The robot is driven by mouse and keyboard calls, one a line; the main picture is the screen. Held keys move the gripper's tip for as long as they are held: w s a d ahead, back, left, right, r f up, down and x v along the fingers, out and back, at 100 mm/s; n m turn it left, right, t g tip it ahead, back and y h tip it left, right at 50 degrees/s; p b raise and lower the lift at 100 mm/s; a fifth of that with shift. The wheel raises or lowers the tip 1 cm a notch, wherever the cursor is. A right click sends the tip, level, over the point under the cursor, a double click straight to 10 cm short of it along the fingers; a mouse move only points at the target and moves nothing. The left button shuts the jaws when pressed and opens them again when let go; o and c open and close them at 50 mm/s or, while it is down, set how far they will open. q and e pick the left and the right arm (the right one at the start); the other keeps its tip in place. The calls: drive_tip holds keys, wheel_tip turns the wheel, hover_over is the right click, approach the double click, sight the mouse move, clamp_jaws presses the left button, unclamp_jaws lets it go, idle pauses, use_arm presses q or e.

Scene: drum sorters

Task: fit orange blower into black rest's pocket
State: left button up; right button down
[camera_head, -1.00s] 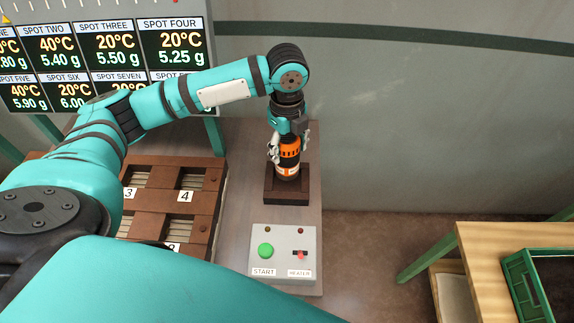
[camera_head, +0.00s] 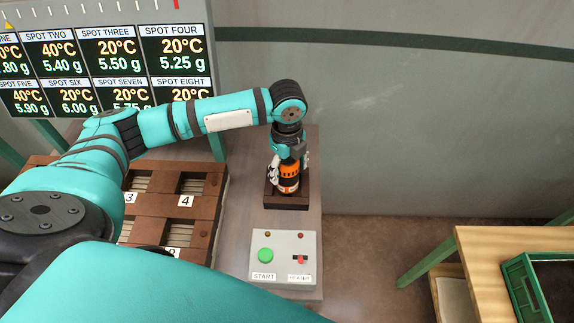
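The orange blower (camera_head: 289,172) is upright, with an orange upper part and a pale band lower down. My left gripper (camera_head: 289,164) points down from above and is shut around the blower's upper part. The black rest (camera_head: 287,202) is a dark square block on the table under the blower. The blower's lower end is at the rest's pocket and looks sunk into it; how deep it sits is hidden. My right gripper is not in view.
A control box (camera_head: 283,256) with a green START button and a red HEATER switch stands in front of the rest. A brown numbered rack (camera_head: 150,222) is to the left. Display screens (camera_head: 110,60) stand behind. A wooden table with a green crate (camera_head: 522,285) is at right.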

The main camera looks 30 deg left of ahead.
use_arm(q)
drive_tip(key=shift+o, duration=0.8)
wheel_tip(320, 180, up, 12)
drive_tip(key=shift+r+b, duration=0.15)
drive_tip(key=shift+b, duration=0.25)
